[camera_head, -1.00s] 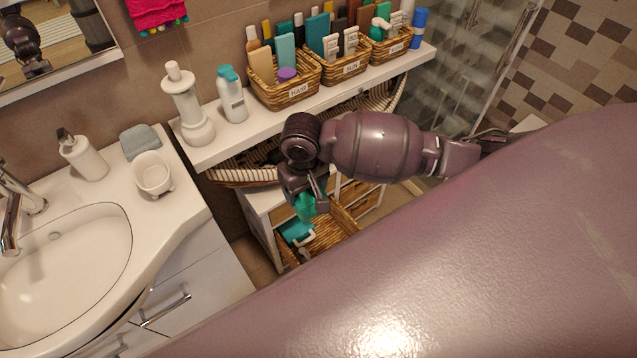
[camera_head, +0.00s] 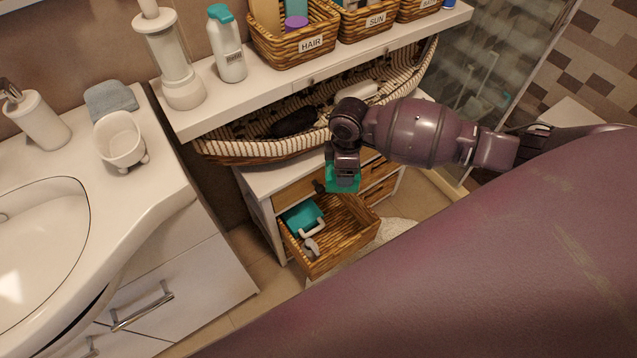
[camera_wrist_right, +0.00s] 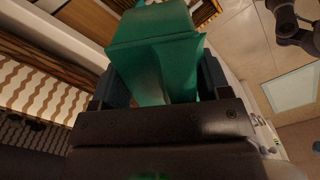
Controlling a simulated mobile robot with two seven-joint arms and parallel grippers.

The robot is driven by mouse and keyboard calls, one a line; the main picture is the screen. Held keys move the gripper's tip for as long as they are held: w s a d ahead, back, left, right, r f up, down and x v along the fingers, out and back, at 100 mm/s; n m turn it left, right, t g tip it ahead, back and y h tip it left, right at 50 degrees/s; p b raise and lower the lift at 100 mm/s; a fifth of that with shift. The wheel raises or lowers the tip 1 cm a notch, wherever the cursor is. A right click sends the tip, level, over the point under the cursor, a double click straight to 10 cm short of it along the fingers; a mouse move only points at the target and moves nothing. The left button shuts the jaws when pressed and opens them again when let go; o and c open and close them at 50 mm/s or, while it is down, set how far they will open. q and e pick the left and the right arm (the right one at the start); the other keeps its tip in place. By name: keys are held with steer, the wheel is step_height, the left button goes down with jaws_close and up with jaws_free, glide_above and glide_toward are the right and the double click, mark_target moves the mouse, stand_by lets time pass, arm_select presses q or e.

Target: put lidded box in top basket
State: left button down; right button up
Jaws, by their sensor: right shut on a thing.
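My right gripper (camera_head: 343,186) is shut on a green lidded box (camera_head: 331,176), which is partly hidden by the fingers. The box also fills the top middle of the right wrist view (camera_wrist_right: 158,60), between the two fingers. The top basket (camera_head: 335,257) is a wicker drawer pulled out of the white cabinet. The gripper and box are above its back right part, near the cabinet front. A teal item with a white handle (camera_head: 301,217) and a small grey-white item (camera_head: 311,248) lie in its left part. My left gripper is not identifiable.
A white shelf (camera_head: 270,92) with labelled wicker baskets (camera_head: 297,50) is above the cabinet. A striped-lined long basket (camera_head: 225,147) sits on the cabinet top, close behind the gripper. A washbasin counter (camera_head: 145,185) stands at left. The open basket's right part looks clear.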

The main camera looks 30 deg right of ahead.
steer(key=d+f+n+b, duration=0.3)
steer(key=f+b, duration=0.1)
steer(key=f, duration=0.4)
steer(key=d+f+n+b, duration=0.3)
steer(key=f+n, duration=0.1)
steer(key=f, duration=0.5)
steer(key=b, duration=0.6)
glide_toward(351, 232)
step_height(351, 232, down, 2)
steer(key=shift+s+a+f+b, duration=0.1)
steer(key=shift+f+b, duration=0.15)
steer(key=shift+b, duration=0.65)
steer(key=shift+f, duration=0.35)
arm_select(q)
step_height(351, 232, down, 11)
steer(key=d+m, duration=0.1)
steer(key=shift+s+d+r+m+h, duration=0.15)
steer(key=shift+s+m+h, duration=0.15)
steer(key=shift+s+h, duration=0.15)
arm_select(e)
steer(key=shift+w+r, duration=0.1)
steer(key=shift+w, duration=0.1)
